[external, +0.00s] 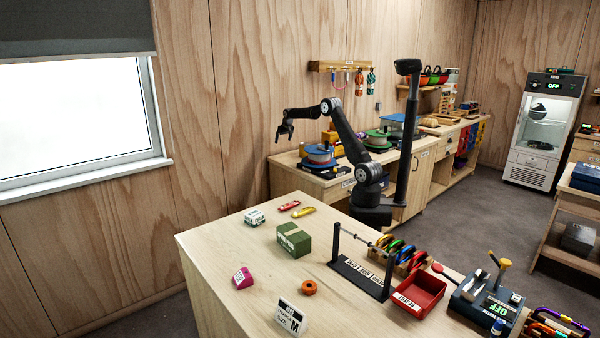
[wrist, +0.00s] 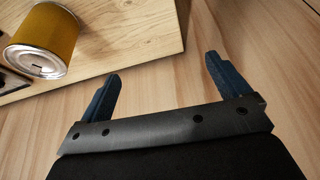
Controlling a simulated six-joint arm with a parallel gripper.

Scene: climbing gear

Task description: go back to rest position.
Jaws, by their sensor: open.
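My gripper (external: 285,134) hangs in the air in the external view, to the left of my arm's base and above the far edge of the wooden table (external: 215,250). In the wrist view my gripper (wrist: 163,82) has its two blue-grey fingers spread apart with nothing between them. Wood-grain surface shows behind the fingers.
The table holds a green box (external: 294,240), a white box (external: 255,217), a pink block (external: 242,278), an orange ring (external: 309,287), a black rack (external: 360,277) and a red tray (external: 420,293). A yellow can (wrist: 42,42) shows at upper left in the wrist view.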

